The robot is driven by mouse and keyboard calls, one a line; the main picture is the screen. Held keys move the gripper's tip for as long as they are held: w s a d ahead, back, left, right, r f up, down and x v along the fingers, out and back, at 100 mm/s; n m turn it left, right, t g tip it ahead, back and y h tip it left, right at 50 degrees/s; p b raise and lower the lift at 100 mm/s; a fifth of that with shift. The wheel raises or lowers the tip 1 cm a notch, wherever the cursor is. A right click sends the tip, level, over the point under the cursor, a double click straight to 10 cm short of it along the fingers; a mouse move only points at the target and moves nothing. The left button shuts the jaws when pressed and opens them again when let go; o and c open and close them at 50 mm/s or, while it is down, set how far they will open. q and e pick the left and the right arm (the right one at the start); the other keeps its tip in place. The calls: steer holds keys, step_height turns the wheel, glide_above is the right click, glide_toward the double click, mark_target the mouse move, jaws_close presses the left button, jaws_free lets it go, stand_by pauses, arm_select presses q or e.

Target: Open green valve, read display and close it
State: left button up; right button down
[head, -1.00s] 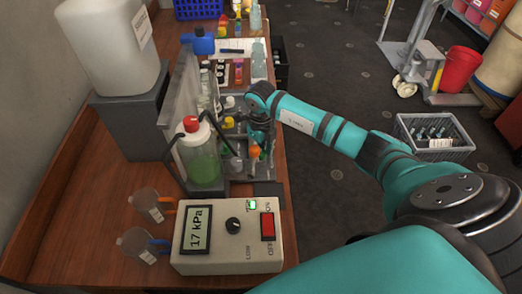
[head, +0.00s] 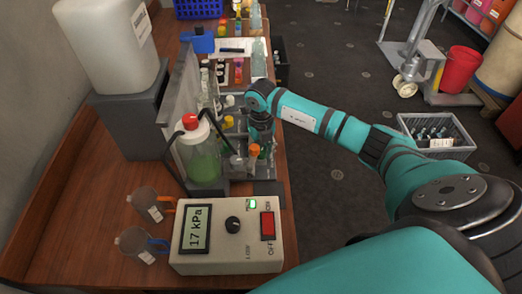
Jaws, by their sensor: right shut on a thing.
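The display (head: 195,228) on the beige control box reads 17 kPa in the head view. My right gripper (head: 261,142) reaches down over the manifold behind the box and is shut on what appears to be the green valve (head: 264,153). Only a small green patch shows by the fingertips; the gripper hides the rest, so I cannot tell the handle's angle. An orange-topped valve (head: 254,151) stands just left of the fingers. My left gripper is not in view.
A bottle of green liquid with a red cap (head: 203,160) stands left of the manifold. The control box (head: 225,262) has a knob and a red switch. A white canister (head: 110,45) sits on a grey block behind.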

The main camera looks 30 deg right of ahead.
mark_target(261, 151)
steer(key=m, duration=1.2)
steer(key=shift+w+r+m, duration=0.1)
steer(key=shift+m, duration=0.2)
stand_by(0.4)
steer(key=c, duration=0.9)
jaws_free()
steer(key=shift+c, duration=0.2)
step_height(261, 151, up, 12)
